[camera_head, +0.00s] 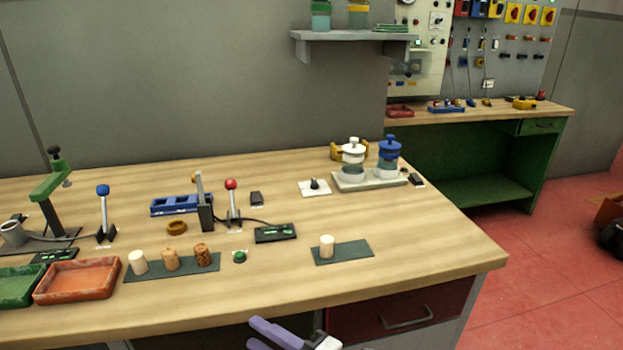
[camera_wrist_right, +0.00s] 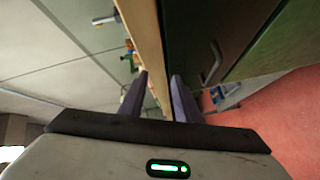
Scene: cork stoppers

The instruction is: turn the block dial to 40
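A small black knob (camera_head: 314,184) stands on a white plate (camera_head: 318,191) on the workbench, left of the pale block with the jars; it looks like the dial. Its scale and pointer reading are too small to make out. My right gripper (camera_head: 254,332) is at the bottom of the head view, in front of the bench's front edge and well short of the knob. In the right wrist view its two purple fingers (camera_wrist_right: 160,76) are apart with nothing between them. My left gripper is not in view.
A pale block (camera_head: 350,186) carries a white and a blue-lidded jar right of the knob. Two levers (camera_head: 231,200), a black display box (camera_head: 275,233), a dark mat (camera_head: 342,252) with one cork and a red tray (camera_head: 77,281) occupy the bench. The right front is clear.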

